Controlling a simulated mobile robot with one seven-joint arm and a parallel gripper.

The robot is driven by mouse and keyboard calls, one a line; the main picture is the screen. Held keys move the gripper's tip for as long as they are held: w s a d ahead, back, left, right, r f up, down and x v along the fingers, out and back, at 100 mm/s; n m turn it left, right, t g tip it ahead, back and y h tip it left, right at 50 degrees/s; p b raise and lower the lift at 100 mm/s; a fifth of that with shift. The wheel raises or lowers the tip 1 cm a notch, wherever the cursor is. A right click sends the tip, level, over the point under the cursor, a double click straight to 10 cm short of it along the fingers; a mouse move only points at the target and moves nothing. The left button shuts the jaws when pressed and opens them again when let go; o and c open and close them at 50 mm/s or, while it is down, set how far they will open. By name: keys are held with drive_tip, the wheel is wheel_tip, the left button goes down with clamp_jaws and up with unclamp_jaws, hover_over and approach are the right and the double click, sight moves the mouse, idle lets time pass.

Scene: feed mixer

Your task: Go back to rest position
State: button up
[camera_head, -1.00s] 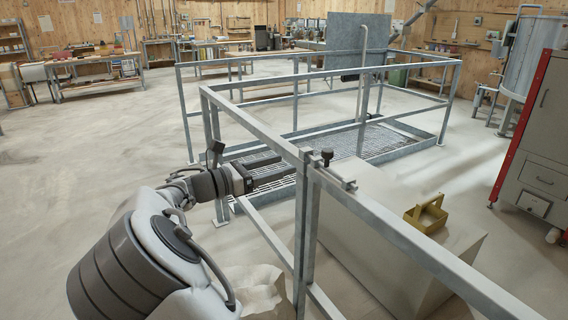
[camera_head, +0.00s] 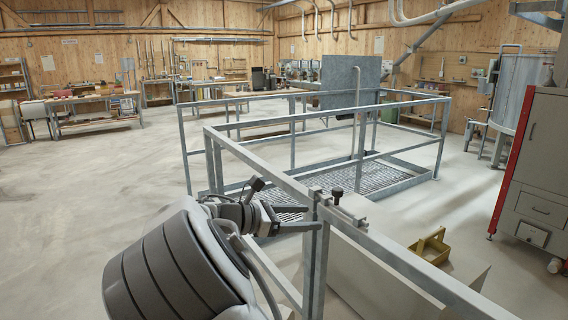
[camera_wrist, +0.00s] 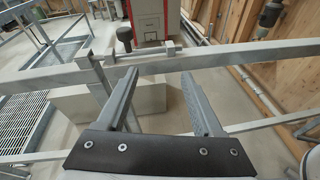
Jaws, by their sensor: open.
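My gripper (camera_head: 306,218) is in front of the near corner post of the grey metal railing (camera_head: 258,153). Its two fingers are spread apart with nothing between them. In the wrist view my gripper (camera_wrist: 155,95) is open and empty, pointing toward the top rail. A latch with a black knob (camera_head: 337,194) sits on the top rail just right of my gripper; the knob also shows in the wrist view (camera_wrist: 125,35). I cannot tell whether a finger touches the post.
The railing encloses a floor grating (camera_head: 345,182). A yellow open carrier (camera_head: 431,246) sits on a pale box (camera_head: 360,275) behind the rail. A grey and red cabinet (camera_head: 540,170) stands at right. Open floor (camera_head: 90,190) lies at left. Workbenches (camera_head: 95,110) line the back.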

drive_tip(key=s+d+r+m+g+y+p, duration=0.1)
drive_tip(key=s+d+m+g+y+p, duration=0.2)
drive_tip(key=s+d+m+g+y, duration=0.6)
drive_tip(key=s+r+m+t+y+p, duration=0.1)
drive_tip(key=s+r+m+t, duration=0.1)
drive_tip(key=s+m, duration=0.2)
drive_tip(key=s+r+m+t+y+p, duration=0.2)
drive_tip(key=s+r+m+t, duration=0.1)
drive_tip(key=s, duration=0.8)
drive_tip(key=s+r+m+t+y+p, duration=0.1)
drive_tip(key=s+r+m+t+p, duration=0.1)
drive_tip(key=s+m, duration=0.3)
drive_tip(key=shift+s+d+r+t+y, duration=0.25)
drive_tip(key=shift+s+t+y, duration=0.25)
drive_tip(key=shift+s, duration=1.15)
